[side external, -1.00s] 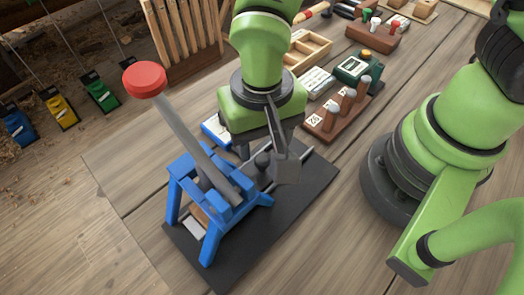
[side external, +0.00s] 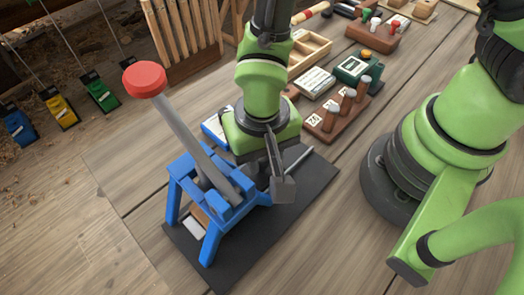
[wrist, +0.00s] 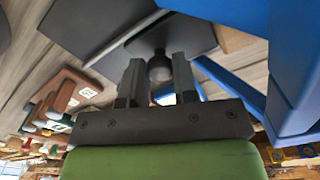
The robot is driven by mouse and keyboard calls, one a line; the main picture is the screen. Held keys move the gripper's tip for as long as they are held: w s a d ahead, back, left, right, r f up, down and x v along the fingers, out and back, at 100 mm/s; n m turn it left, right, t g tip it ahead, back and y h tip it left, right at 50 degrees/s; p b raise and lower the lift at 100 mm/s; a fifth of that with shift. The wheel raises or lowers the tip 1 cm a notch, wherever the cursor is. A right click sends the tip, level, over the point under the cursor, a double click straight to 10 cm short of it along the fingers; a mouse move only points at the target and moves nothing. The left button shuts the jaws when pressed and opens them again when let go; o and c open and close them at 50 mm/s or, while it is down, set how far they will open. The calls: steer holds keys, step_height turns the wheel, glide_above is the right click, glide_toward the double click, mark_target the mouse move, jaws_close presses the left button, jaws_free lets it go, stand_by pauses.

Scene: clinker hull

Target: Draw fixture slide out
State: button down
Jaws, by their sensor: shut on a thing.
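The fixture is a blue press frame (side external: 212,200) with a long grey lever topped by a red knob (side external: 144,80). It stands on a black base plate (side external: 300,205). My gripper (side external: 270,182) points down beside the frame, low over the plate. In the wrist view, a dark round knob (wrist: 159,67) on the slide sits between the fingers of my gripper (wrist: 158,80), which are shut on it. In the side view my gripper hides the knob and most of the slide. A silver guide rod (side external: 298,160) shows to the right of my gripper.
Behind stand a wooden block with several pegs (side external: 327,123), a green box (side external: 353,70), and a wooden tray (side external: 308,50). A blue-edged item (side external: 213,130) lies left of my arm. The table in front and left is clear.

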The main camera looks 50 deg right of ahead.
steer(key=d, duration=0.9)
steer(key=shift+w+d, duration=0.1)
steer(key=shift+d, duration=0.25)
steer(key=c, duration=0.9)
jaws_free()
step_height(320, 180, up, 10)
